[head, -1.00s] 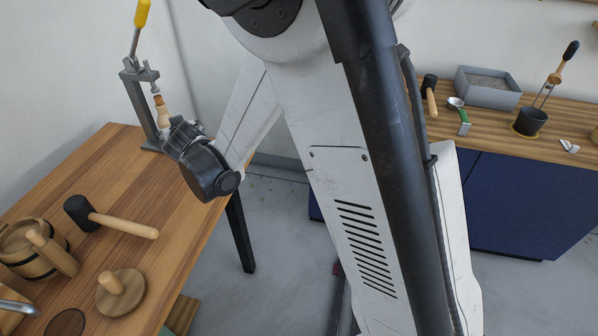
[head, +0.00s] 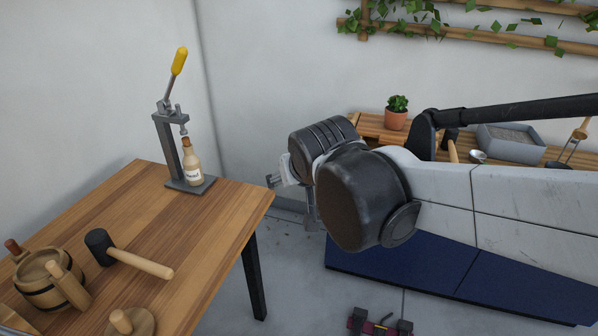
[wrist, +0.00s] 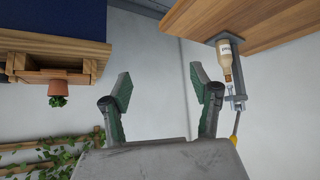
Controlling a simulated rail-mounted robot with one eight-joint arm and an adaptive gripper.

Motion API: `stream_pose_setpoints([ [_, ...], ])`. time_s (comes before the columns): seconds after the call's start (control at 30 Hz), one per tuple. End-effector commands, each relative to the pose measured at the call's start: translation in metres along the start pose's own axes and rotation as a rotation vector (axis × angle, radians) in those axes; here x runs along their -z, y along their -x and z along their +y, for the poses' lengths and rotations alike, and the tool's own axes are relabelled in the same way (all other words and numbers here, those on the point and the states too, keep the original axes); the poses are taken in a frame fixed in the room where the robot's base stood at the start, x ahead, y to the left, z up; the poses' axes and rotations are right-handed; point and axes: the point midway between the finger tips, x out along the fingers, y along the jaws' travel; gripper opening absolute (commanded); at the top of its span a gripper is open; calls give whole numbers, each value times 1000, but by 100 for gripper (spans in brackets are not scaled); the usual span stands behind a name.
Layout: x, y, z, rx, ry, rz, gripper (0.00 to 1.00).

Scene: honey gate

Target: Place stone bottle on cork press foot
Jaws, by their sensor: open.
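The stone bottle (head: 193,167), beige with a white label and a brown top, stands upright on the foot (head: 177,185) of the grey cork press (head: 168,145). The press has a yellow-handled lever (head: 179,62) raised above it. In the wrist view the bottle (wrist: 225,58) and press appear upside down at the right, beyond the fingers. My gripper (head: 287,182) is well to the right of the press, past the table edge, apart from the bottle. In the wrist view my gripper (wrist: 160,90) has its two green-padded fingers spread with nothing between them.
On the wooden table (head: 215,215) are a black-headed mallet (head: 130,255), a wooden mug (head: 50,280) and a round wooden piece with a knob (head: 130,322). A potted plant (head: 396,113) and a grey tray (head: 510,143) stand on the back counter.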

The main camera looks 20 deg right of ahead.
Motion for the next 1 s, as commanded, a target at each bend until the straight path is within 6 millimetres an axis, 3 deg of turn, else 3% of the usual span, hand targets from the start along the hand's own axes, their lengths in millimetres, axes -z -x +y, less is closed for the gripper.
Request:
stream_pose_setpoints([
  [0.2,-56,43,20,9,-9,-76,59],
  [0.5,-114,76,29,34,-13,-148,59],
  [0.67,-123,81,30,39,-13,-161,59],
  [1.0,-123,81,30,40,-13,-161,59],
])
